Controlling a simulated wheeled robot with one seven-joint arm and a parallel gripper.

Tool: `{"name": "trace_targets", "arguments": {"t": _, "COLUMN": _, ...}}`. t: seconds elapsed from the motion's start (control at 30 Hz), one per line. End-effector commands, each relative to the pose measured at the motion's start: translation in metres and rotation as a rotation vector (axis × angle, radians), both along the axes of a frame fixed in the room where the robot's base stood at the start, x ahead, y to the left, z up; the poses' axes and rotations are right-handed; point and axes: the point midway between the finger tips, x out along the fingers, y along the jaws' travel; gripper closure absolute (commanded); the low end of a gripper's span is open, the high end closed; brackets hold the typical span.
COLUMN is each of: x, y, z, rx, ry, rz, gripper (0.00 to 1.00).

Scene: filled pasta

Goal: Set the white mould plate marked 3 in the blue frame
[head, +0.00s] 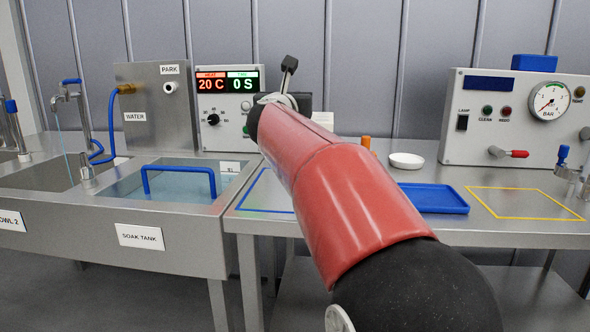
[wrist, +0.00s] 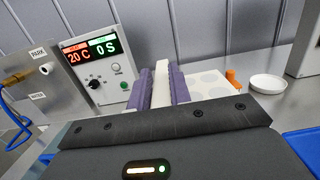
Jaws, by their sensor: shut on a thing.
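In the wrist view, the two purple fingers of my gripper (wrist: 161,88) are closed on a narrow white part between them. A white mould plate (wrist: 207,84) with round recesses shows just right of and behind the fingers; the white part appears to belong to it. No number can be read on it, and its lower part is hidden by my gripper body. The blue frame (head: 262,209) is a blue outline on the steel table in the head view, left of my arm. My arm covers its right part. My fingers are hidden behind my arm in the head view.
A blue tray (head: 436,198), a white dish (head: 406,160) and an orange cylinder (head: 366,143) stand right of my arm. A yellow outline (head: 525,203) lies farther right. The soak tank (head: 160,188) with a blue handle is at left. A heater panel (head: 227,108) stands behind.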

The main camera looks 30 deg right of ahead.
Motion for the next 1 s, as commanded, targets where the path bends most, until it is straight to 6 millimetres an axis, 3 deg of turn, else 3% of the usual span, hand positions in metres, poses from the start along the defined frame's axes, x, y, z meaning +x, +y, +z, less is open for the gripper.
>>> {"name": "trace_targets", "arguments": {"t": 0.3, "x": 0.000, "y": 0.000, "z": -0.083, "rx": -0.003, "ry": 0.005, "rz": 0.000, "gripper": 1.00}}
{"name": "trace_targets", "arguments": {"t": 0.4, "x": -0.001, "y": 0.000, "z": -0.101, "rx": -0.002, "ry": 0.000, "rz": 0.000, "gripper": 1.00}}
{"name": "trace_targets", "arguments": {"t": 0.63, "x": 0.000, "y": 0.000, "z": -0.119, "rx": -0.001, "ry": -0.001, "rz": 0.000, "gripper": 1.00}}
{"name": "trace_targets", "arguments": {"t": 0.83, "x": 0.000, "y": 0.000, "z": -0.149, "rx": -0.001, "ry": 0.001, "rz": 0.001, "gripper": 1.00}}
{"name": "trace_targets", "arguments": {"t": 1.0, "x": 0.000, "y": 0.000, "z": -0.156, "rx": -0.002, "ry": -0.003, "rz": 0.002, "gripper": 1.00}}
